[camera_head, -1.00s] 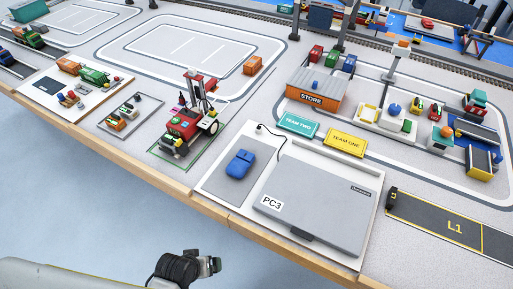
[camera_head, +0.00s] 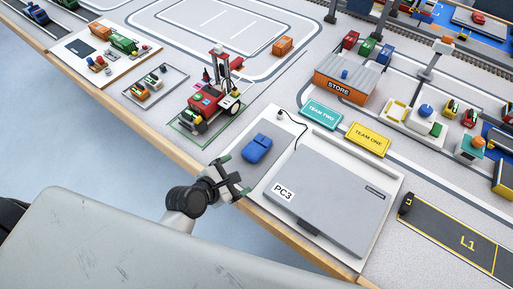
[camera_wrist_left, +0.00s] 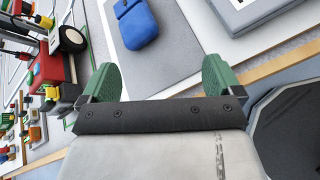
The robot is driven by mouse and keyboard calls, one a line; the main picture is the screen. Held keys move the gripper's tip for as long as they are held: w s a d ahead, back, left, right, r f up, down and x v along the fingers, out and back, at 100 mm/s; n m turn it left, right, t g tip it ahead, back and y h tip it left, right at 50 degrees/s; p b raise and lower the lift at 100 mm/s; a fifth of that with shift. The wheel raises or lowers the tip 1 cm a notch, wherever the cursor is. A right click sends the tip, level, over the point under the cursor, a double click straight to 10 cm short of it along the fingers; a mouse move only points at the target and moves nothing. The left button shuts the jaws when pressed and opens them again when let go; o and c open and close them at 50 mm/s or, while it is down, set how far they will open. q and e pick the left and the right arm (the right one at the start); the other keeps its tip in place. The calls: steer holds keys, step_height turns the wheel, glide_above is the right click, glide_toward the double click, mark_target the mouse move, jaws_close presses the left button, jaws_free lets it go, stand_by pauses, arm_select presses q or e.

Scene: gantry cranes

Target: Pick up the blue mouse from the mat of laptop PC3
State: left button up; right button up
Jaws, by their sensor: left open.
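The blue mouse (camera_head: 257,148) lies on a grey mat (camera_head: 247,172) at the left of the closed grey laptop PC3 (camera_head: 332,198). In the left wrist view the mouse (camera_wrist_left: 136,24) is ahead of and beyond the fingertips, near the top. My left gripper (camera_head: 237,177) is open and empty, at the table's front edge, short of the mouse and apart from it. Its two green fingers (camera_wrist_left: 162,80) stand wide apart in the wrist view. The mouse is in full view in the head view. My right gripper is not in view.
A red vehicle model (camera_head: 208,105) stands on the table left of the mat. Teal and yellow team signs (camera_head: 321,113) are behind the laptop. The wooden table edge (camera_head: 180,155) runs under my left gripper. Bare floor is in front.

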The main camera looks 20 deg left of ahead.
mark_target(255, 147)
arm_select(q)
steer(key=n, duration=0.2)
steer(key=w+n+t, duration=0.1)
steer(key=n, duration=0.1)
steer(key=w+a+r+n, duration=0.1)
steer(key=shift+n+t, duration=0.3)
steer(key=shift+n, duration=0.1)
steer(key=shift+w+d+n, duration=0.1)
steer(key=shift+w+n, duration=0.15)
steer(key=shift+n, duration=0.05)
steer(key=x, duration=0.5)
steer(key=shift+w+f, duration=0.1)
steer(key=shift+w, duration=0.1)
steer(key=x, duration=0.5)
steer(key=shift+w, duration=0.25)
steer(key=shift+s+r, duration=0.1)
steer(key=shift+r, duration=0.15)
steer(key=c, duration=1)
